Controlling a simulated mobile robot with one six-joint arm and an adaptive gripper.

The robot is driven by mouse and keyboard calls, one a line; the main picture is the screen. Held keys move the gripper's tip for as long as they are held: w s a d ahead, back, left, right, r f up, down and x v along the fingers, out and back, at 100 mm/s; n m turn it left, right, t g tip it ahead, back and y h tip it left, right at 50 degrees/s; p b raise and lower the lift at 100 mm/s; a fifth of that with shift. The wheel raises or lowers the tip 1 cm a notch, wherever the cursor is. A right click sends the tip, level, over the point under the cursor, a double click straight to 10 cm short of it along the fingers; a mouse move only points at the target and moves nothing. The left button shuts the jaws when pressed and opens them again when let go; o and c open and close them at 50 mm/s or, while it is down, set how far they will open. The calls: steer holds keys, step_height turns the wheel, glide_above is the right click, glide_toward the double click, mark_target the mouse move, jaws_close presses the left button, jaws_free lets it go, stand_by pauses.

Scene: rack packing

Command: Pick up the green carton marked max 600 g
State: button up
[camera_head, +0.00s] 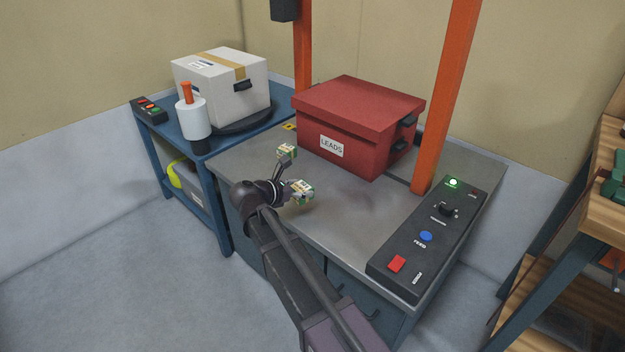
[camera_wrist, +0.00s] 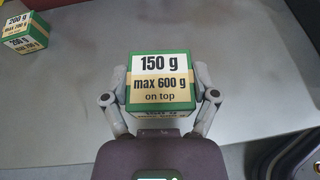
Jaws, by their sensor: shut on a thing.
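A green carton (camera_wrist: 162,80) with cream labels reads "150 g" and "max 600 g on top". It sits between the two fingers of my gripper (camera_wrist: 162,98), which is shut on it from both sides. In the head view the held carton (camera_head: 301,191) is at the end of my arm, over the grey worktop, partly hidden by the gripper. I cannot tell whether it touches the surface. A second green carton (camera_wrist: 24,32), marked "200 g", stands apart at the upper left of the wrist view; in the head view it is beyond my gripper (camera_head: 287,151).
A red lidded box marked LEADS (camera_head: 348,125) stands at the back of the grey worktop (camera_head: 350,205), between orange posts (camera_head: 447,95). A black control panel (camera_head: 425,240) lies along the right edge. A blue side table (camera_head: 165,130) holds a white box (camera_head: 222,88).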

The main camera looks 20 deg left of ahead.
steer(key=s+a, duration=0.3)
steer(key=s, duration=0.5)
steer(key=shift+r+p, duration=0.35)
steer(key=shift+r, duration=0.05)
steer(key=shift+a, duration=0.1)
steer(key=shift+r, duration=0.1)
